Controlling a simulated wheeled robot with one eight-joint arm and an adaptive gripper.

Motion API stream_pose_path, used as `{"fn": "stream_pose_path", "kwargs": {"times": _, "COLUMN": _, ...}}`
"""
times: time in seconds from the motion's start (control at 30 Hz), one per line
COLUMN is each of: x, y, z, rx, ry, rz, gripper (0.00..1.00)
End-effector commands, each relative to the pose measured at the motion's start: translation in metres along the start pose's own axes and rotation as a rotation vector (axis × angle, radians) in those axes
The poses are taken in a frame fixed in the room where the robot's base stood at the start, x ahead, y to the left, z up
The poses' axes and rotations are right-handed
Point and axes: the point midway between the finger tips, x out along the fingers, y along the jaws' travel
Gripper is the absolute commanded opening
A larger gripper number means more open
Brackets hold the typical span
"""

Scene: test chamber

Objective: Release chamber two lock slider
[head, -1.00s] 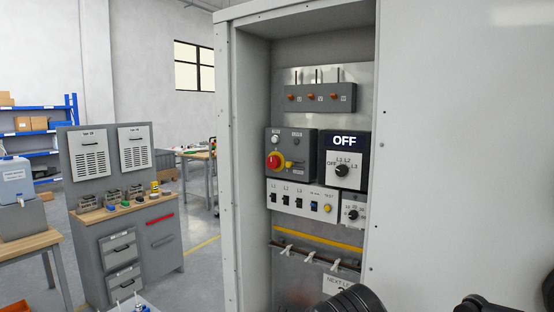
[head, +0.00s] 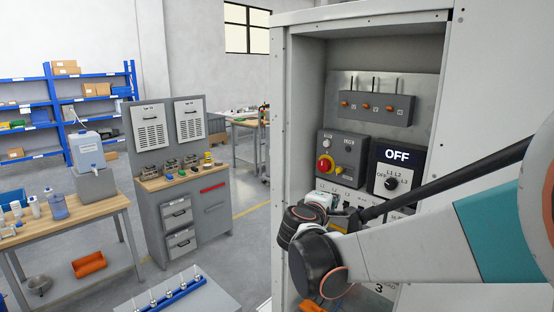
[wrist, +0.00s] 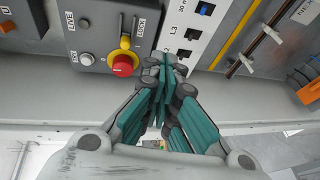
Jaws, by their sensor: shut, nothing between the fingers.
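A grey box with three orange handles (head: 367,106) beneath vertical slots is high in the open cabinet. One of them (wrist: 8,25) shows at the left edge of the wrist view. I cannot tell which part is the chamber two lock slider. Below is a grey control box (head: 343,155) with a red knob (head: 326,165), also in the wrist view (wrist: 122,65), and a yellow piece (wrist: 126,42) beside the word LOCK. My gripper (wrist: 168,68) is shut and empty, in front of the panel just right of the red knob in the wrist view. In the head view my arm hides the lower panel.
A black meter (head: 402,165) reads OFF, with a dial below. A white switch strip (wrist: 190,30) lies beside the control box. The cabinet's left wall (head: 299,130) bounds the opening. A grey workbench (head: 180,180) stands left, with open floor between.

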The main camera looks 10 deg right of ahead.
Motion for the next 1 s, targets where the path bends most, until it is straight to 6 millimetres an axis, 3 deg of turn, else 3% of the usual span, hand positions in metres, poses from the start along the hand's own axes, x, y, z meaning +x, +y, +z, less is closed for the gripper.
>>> {"fn": "stream_pose_path", "kwargs": {"times": 0.1, "x": 0.009, "y": 0.021, "z": -0.023, "rx": -0.082, "ry": 0.013, "rz": 0.069, "gripper": 0.00}}
{"fn": "stream_pose_path", "kwargs": {"times": 0.3, "x": 0.015, "y": 0.033, "z": -0.042, "rx": -0.164, "ry": 0.022, "rz": 0.138, "gripper": 0.00}}
{"fn": "stream_pose_path", "kwargs": {"times": 0.77, "x": 0.017, "y": 0.034, "z": -0.046, "rx": -0.180, "ry": 0.023, "rz": 0.151, "gripper": 0.00}}
{"fn": "stream_pose_path", "kwargs": {"times": 1.0, "x": 0.041, "y": 0.038, "z": -0.046, "rx": -0.179, "ry": 0.022, "rz": 0.151, "gripper": 0.00}}
